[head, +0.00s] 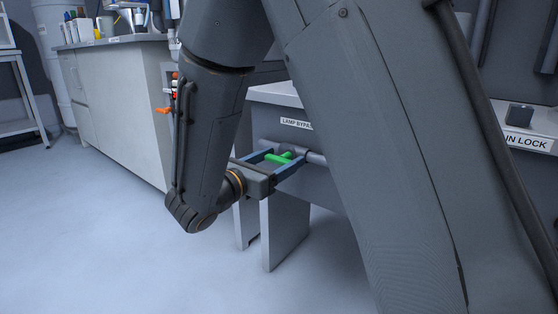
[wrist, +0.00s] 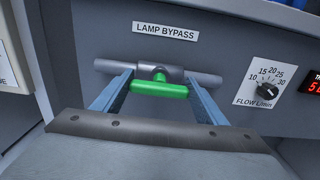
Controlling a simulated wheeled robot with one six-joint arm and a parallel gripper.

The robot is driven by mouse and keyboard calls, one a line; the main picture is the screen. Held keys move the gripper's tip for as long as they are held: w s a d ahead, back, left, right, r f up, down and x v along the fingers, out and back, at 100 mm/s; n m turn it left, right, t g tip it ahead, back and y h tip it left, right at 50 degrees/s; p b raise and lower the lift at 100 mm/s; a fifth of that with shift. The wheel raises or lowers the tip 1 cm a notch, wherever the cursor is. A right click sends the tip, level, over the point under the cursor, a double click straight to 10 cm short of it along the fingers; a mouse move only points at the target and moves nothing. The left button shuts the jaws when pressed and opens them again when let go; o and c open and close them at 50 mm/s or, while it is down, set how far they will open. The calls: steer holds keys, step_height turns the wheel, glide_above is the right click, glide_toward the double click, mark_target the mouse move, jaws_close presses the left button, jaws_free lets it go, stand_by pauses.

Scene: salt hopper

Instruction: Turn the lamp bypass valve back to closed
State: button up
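The lamp bypass valve has a green bar handle (wrist: 160,89) on a grey horizontal pipe (wrist: 207,79), under a LAMP BYPASS label (wrist: 165,32). The handle lies in line with the pipe. In the head view the green handle (head: 279,158) shows between the blue fingers of my gripper (head: 284,157). My gripper (wrist: 158,77) is open, with one finger to each side of the handle. My arm hides part of the pipe and label in the head view.
A flow dial (wrist: 268,89) and a red display (wrist: 314,86) sit right of the valve. An orange handle (head: 163,111) sticks out by the bench (head: 122,95) at left. A black block (head: 519,115) stands at right. The floor at left is clear.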

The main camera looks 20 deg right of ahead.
steer(key=c, duration=0.3)
steer(key=shift+m, duration=0.3)
steer(key=m+p, duration=0.1)
steer(key=m, duration=0.2)
steer(key=shift+s+p, duration=0.1)
steer(key=shift+p, duration=0.25)
steer(key=m, duration=0.5)
steer(key=shift+d+f, duration=0.1)
steer(key=m, duration=0.4)
steer(key=shift+f, duration=0.1)
steer(key=m+b, duration=0.1)
steer(key=m, duration=0.3)
steer(key=shift+s+m+b, duration=0.1)
steer(key=shift+m+b, duration=0.2)
steer(key=shift+b, duration=0.05)
